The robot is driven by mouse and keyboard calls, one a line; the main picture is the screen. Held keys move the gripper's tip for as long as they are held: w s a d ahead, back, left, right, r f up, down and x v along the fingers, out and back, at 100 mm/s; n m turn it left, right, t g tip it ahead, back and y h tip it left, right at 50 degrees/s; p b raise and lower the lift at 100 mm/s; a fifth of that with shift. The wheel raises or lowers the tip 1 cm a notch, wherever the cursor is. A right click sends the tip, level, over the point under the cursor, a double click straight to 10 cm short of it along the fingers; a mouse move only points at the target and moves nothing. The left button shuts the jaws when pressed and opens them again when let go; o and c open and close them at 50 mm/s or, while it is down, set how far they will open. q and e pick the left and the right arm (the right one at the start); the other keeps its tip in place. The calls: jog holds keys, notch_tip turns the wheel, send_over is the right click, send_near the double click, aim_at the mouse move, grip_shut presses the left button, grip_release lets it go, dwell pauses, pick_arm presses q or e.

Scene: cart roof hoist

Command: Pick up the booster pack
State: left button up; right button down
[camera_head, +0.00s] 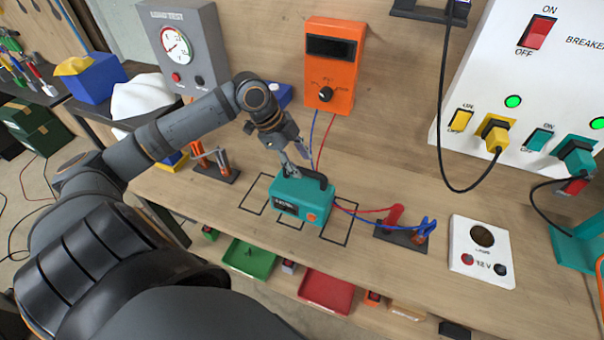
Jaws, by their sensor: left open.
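The booster pack, a teal box (289,205) with a dark top handle and an orange button, stands on the wooden bench inside the middle of the black outlined squares. My left gripper (294,160) is open just above and behind the pack's handle, with its fingers pointing down at it. Whether a finger touches the handle cannot be told. Red and blue leads run from the pack's right side to clamps on a dark stand (402,236). My right gripper does not show.
An orange meter (332,66) with red and blue wires stands behind the pack. A grey load tester (187,45) is at the back left. A white 12 V lamp panel (482,252) and a breaker board (535,90) are right.

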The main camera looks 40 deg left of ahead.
aim_at(304, 170)
pick_arm(q)
jog(key=shift+x, duration=2.3)
jog(key=shift+s, duration=0.15)
jog(key=shift+a, duration=0.1)
jog(key=shift+c, duration=0.3)
grip_shut()
